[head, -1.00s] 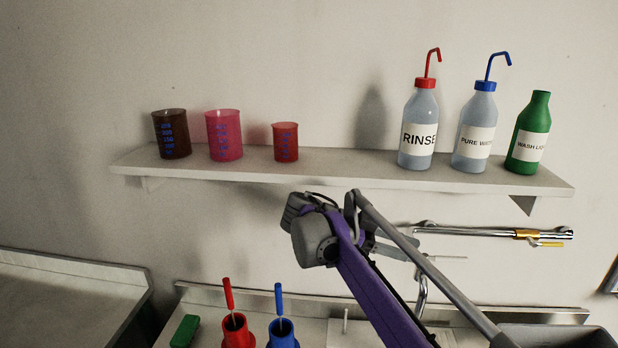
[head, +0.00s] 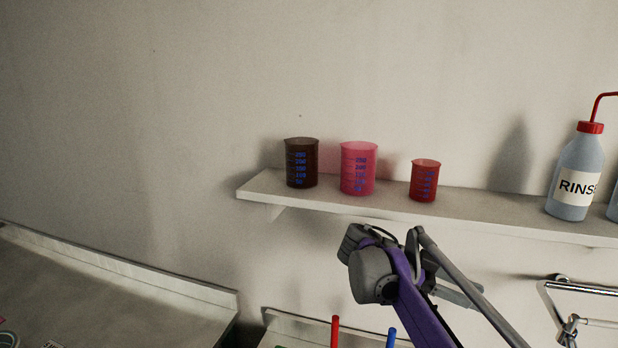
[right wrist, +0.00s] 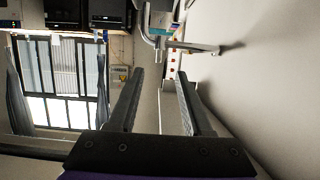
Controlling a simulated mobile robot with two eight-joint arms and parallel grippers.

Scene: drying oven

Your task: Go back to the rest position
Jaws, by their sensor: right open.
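My right arm, purple and grey, rises from the lower right of the head view to just below the wall shelf (head: 480,208). In the right wrist view my right gripper (right wrist: 160,74) has its two dark fingers spread apart, with nothing held between them. A pale wall runs close along the right of that view. My left gripper is not in view.
On the shelf stand a brown beaker (head: 302,163), a pink beaker (head: 358,168), a small red beaker (head: 425,181) and a RINSE bottle (head: 574,172). A metal tap (head: 572,328) is at lower right. A counter (head: 110,300) lies at lower left.

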